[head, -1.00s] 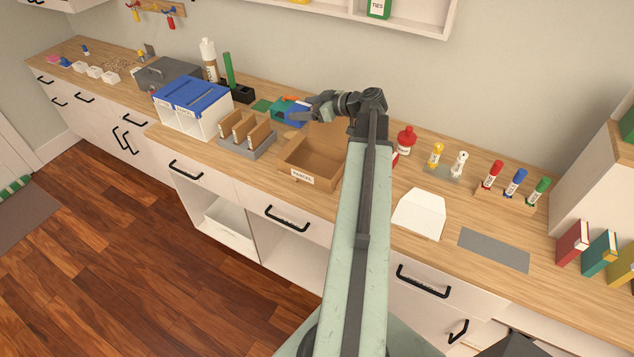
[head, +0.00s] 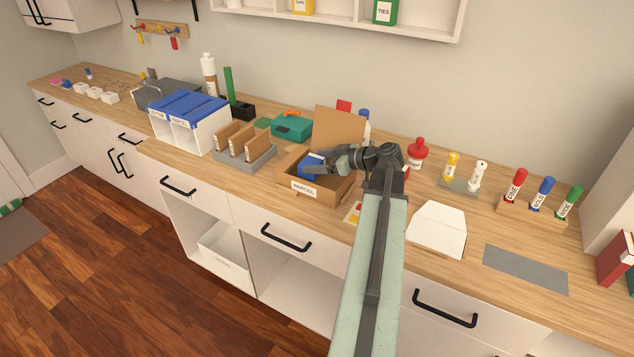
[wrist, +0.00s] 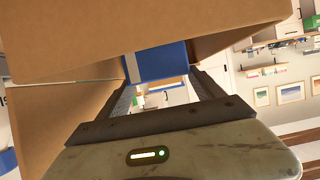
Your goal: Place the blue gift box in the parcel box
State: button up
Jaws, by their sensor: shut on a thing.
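The blue gift box (head: 312,164) is between the fingers of my gripper (head: 318,167), at the opening of the parcel box. It also shows in the wrist view (wrist: 160,62) as a blue block with a pale band, held at the fingertips. The parcel box (head: 332,193) is an open brown carton labelled PARCEL, with its back flap raised. My gripper is shut on the gift box and reaches in from the right. Brown cardboard (wrist: 60,110) fills the left and top of the wrist view. I cannot tell whether the gift box touches the carton's floor.
A grey rack of brown envelopes (head: 246,157) stands left of the carton, and a teal tub (head: 291,128) behind it. A red bottle (head: 417,154) stands to the right. A white envelope (head: 438,228) and grey mat (head: 525,268) lie on the counter.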

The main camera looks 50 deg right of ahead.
notch_tip(320, 180, down, 4)
jog(key=b, duration=0.4)
jog(key=shift+r+p, duration=0.3)
jog(key=shift+f, duration=0.2)
jog(key=o, duration=1.5)
jog(key=shift+r, duration=0.1)
jog(key=shift+s+r, duration=0.1)
jog(key=shift+r, duration=0.15)
jog(key=p+v, duration=0.4)
jog(key=v, duration=0.6)
jog(key=shift+s+d+r, duration=0.1)
jog(key=shift+s+r, duration=0.05)
jog(key=shift+s, duration=0.25)
jog(key=shift+s+d+p, duration=0.1)
jog(key=shift+s+p, duration=0.2)
jog(key=shift+s, duration=0.15)
